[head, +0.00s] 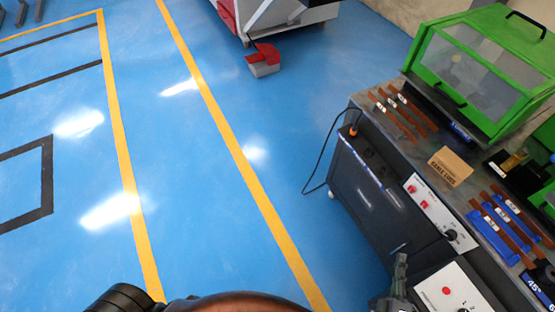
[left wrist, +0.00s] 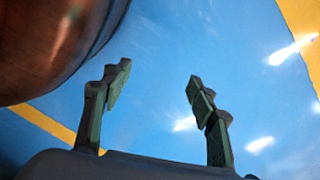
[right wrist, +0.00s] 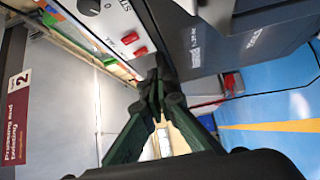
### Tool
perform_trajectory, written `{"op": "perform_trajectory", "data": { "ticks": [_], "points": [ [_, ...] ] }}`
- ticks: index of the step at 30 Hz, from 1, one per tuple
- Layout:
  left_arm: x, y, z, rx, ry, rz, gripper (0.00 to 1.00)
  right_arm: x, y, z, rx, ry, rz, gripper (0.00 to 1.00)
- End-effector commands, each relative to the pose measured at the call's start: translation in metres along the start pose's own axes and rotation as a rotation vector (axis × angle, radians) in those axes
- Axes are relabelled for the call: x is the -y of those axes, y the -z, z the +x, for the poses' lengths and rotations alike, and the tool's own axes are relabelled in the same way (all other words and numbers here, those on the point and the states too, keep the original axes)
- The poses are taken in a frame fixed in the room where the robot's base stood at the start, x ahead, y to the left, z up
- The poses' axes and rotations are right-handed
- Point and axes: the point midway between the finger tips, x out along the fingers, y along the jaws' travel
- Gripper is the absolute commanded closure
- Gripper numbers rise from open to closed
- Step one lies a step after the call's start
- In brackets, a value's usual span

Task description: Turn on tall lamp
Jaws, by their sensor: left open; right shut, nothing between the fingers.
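No tall lamp can be made out in these views. A white control panel (head: 436,212) with red switches (head: 412,189) and a black knob (head: 451,235) is on the front of the bench. The red switches (right wrist: 130,38) also show in the right wrist view, above and left of my fingertips. My right gripper (head: 399,258) is shut and empty, in front of the bench and below the panel in the head view; contact cannot be told. It also shows in the right wrist view (right wrist: 158,82). My left gripper (left wrist: 158,85) is open and empty above the blue floor.
The bench (head: 362,101) carries a green clear-sided machine (head: 485,70), brown bars (head: 410,118), a cardboard piece (head: 450,166) and blue blocks (head: 492,240). A second white panel (head: 455,290) is lower right. A black cable (head: 322,160) hangs at the bench's left. The floor left is clear.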

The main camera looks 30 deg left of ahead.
Motion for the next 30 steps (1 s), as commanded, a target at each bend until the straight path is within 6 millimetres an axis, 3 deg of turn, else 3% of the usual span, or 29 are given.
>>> {"op": "perform_trajectory", "data": {
  "ticks": [1, 6, 20, 30],
  "points": [
    [0.002, -0.003, -0.009, 0.026, 0.003, -0.006, 0.47, -0.027, 0.001, 0.007, 0.001, -0.029, -0.058, 1.0],
    [0.003, -0.019, -0.011, 0.089, 0.005, -0.016, 0.47, -0.05, 0.003, 0.016, 0.002, -0.061, -0.167, 1.0],
    [0.003, -0.019, -0.011, 0.097, 0.005, -0.017, 0.47, -0.049, 0.003, 0.023, 0.002, -0.062, -0.175, 1.0],
    [-0.004, 0.004, -0.036, 0.092, -0.004, -0.019, 0.47, -0.051, 0.003, 0.083, 0.0, -0.063, -0.173, 1.0]
  ]
}}
